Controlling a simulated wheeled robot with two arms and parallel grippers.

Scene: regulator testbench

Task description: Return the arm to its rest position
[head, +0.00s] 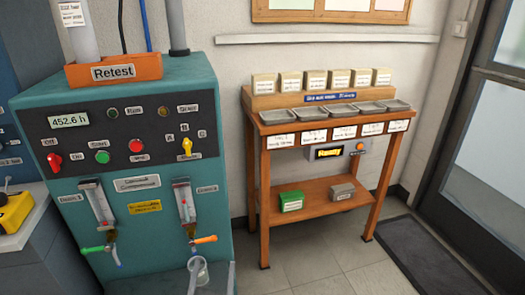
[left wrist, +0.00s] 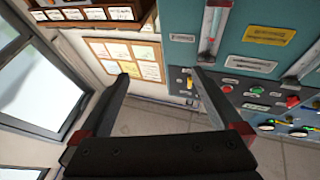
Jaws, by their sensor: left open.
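My left gripper (left wrist: 160,74) shows in the left wrist view, its two dark fingers wide apart with nothing between them. Beyond the fingertips are the grey floor and pale wall, and the teal test bench panel lies at the right. I cannot make out the left gripper in the head view. My right gripper is in neither view. A clear cup (head: 198,272) is below the orange-handled tap (head: 205,239).
An orange Retest tray (head: 113,71) sits on top of the bench. A wooden stand (head: 318,190) with small boxes and grey trays is against the wall. A yellow device (head: 15,212) lies at the far left. Floor (head: 310,270) is clear before the stand; a dark mat (head: 420,255) lies by the door.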

